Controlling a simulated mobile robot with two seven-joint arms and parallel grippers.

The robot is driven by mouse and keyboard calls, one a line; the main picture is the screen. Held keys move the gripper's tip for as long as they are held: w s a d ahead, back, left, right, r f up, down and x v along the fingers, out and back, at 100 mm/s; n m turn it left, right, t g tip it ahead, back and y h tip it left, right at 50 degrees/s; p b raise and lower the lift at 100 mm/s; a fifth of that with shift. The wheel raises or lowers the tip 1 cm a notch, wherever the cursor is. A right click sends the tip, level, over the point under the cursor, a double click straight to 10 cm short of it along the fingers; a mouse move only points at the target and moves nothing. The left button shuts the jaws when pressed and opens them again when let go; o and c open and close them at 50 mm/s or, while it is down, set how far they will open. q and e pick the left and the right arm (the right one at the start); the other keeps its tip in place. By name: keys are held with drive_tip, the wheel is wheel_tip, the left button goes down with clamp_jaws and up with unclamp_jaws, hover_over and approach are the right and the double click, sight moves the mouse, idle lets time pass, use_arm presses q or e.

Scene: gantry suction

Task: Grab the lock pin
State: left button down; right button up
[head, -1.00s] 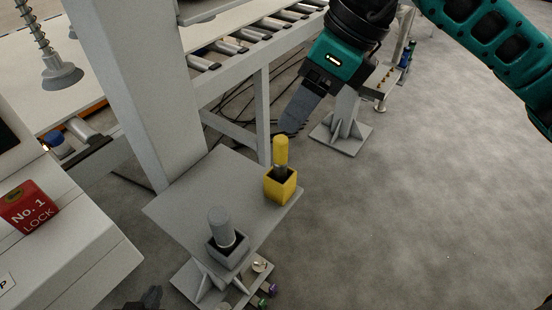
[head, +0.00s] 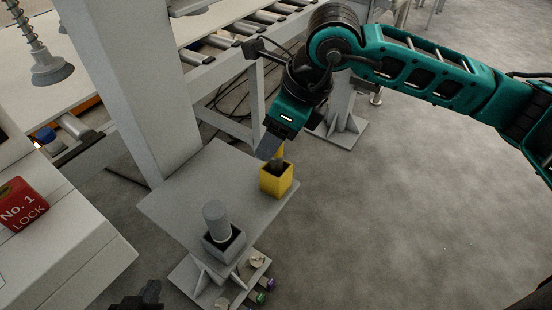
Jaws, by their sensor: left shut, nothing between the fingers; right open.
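A grey pin (head: 216,218) stands in a grey square holder (head: 223,243) nearer the front. No label shows which one is the lock pin. My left gripper (head: 143,297) is shut and empty at the bottom edge, only partly in view.
A grey column (head: 122,90) rises behind the plate. A roller conveyor (head: 225,42) runs at the back. The floor at right is clear.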

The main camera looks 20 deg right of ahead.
drive_tip(key=shift+w+a+f, duration=0.1)
drive_tip(key=shift+a+f, duration=0.05)
drive_tip(key=shift+f, duration=0.25)
drive_tip(key=shift+c, duration=0.2)
clamp_jaws()
drive_tip(key=shift+r, duration=0.1)
